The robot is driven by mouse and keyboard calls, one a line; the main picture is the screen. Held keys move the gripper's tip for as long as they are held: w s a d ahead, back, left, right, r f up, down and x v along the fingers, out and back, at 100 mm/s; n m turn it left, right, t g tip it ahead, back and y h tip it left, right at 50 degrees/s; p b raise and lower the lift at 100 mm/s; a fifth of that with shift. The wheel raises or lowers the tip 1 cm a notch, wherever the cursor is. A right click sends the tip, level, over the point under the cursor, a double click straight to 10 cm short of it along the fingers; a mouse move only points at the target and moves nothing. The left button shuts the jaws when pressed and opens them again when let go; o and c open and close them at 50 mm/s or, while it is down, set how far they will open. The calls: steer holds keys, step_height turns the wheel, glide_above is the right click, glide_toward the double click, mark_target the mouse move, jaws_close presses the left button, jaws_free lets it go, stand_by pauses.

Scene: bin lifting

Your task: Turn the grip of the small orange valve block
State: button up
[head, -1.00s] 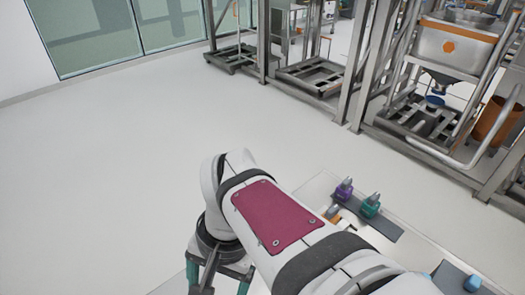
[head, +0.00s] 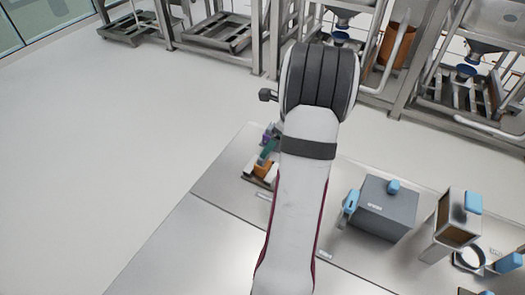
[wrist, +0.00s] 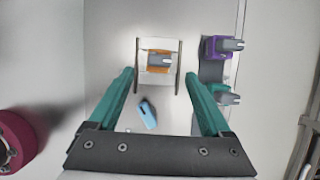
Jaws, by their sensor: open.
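The small orange valve block (wrist: 158,68) sits between two upright plates on a pale base in the wrist view. Its short grey grip (wrist: 166,61) points to the right. My gripper (wrist: 160,77) is open, with its teal fingers either side of the block in the picture and nothing held between them. I cannot tell how far above the block it is. In the head view the orange block (head: 264,169) is partly hidden beside my arm, and my gripper cannot be made out clearly there.
A purple valve block (wrist: 218,47) and a teal one (wrist: 220,93) stand right of the orange block. A light blue piece (wrist: 147,113) lies nearer. A grey box (head: 385,207) stands to the right on the metal table (head: 205,235). Steel frames stand behind.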

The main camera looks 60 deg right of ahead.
steer(key=x, duration=0.6)
steer(key=shift+w+f, duration=0.1)
steer(key=shift+f, duration=0.1)
jaws_close()
